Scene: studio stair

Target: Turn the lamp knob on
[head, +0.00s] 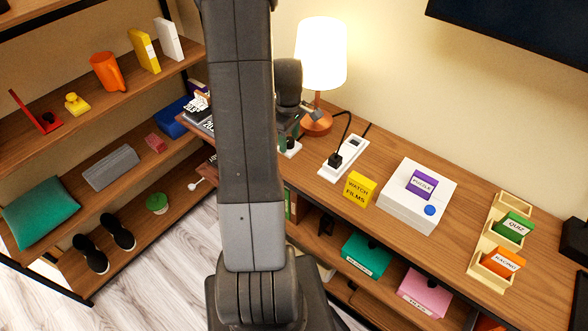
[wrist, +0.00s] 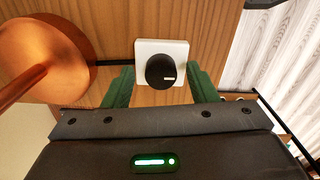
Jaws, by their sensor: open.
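The lamp (head: 321,58) stands on the wooden counter with a copper base, and its white shade glows. Its copper base (wrist: 45,55) also shows at the left of the wrist view. The lamp knob (wrist: 160,68) is a round black dial with a short white mark on a white square plate (wrist: 145,46). In the head view a corner of the plate (head: 292,149) shows below my gripper (head: 289,136), and the arm hides the rest. In the wrist view my gripper (wrist: 160,75) is open, with one green finger on each side of the knob. I cannot tell whether they touch it.
A white power strip (head: 343,158) with a black plug lies right of the knob. A yellow block (head: 359,188), a white box (head: 418,196) and a wooden card holder (head: 487,245) stand farther right. Books (head: 201,119) lie left of my arm. A shelf unit fills the left.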

